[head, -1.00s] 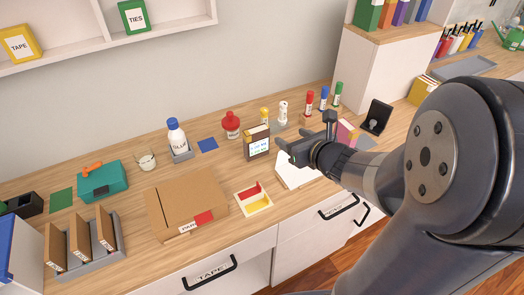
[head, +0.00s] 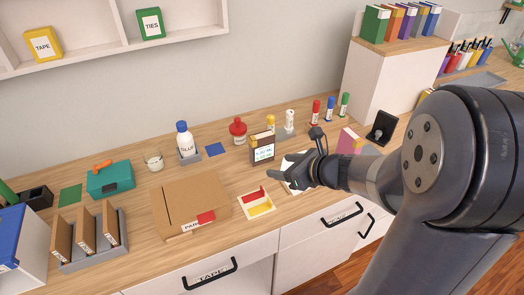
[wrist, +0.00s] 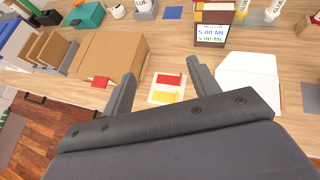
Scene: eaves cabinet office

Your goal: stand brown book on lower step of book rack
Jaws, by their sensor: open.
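I cannot clearly identify a stepped book rack.
A cardboard box (head: 190,205) lies left of the tray. A grey holder (head: 95,258) with brown slabs stands at far left. A white sheet-like object (wrist: 248,72) lies right of the tray. Glue bottle (head: 185,140), red-topped jar (head: 238,130) and markers (head: 330,108) stand behind.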

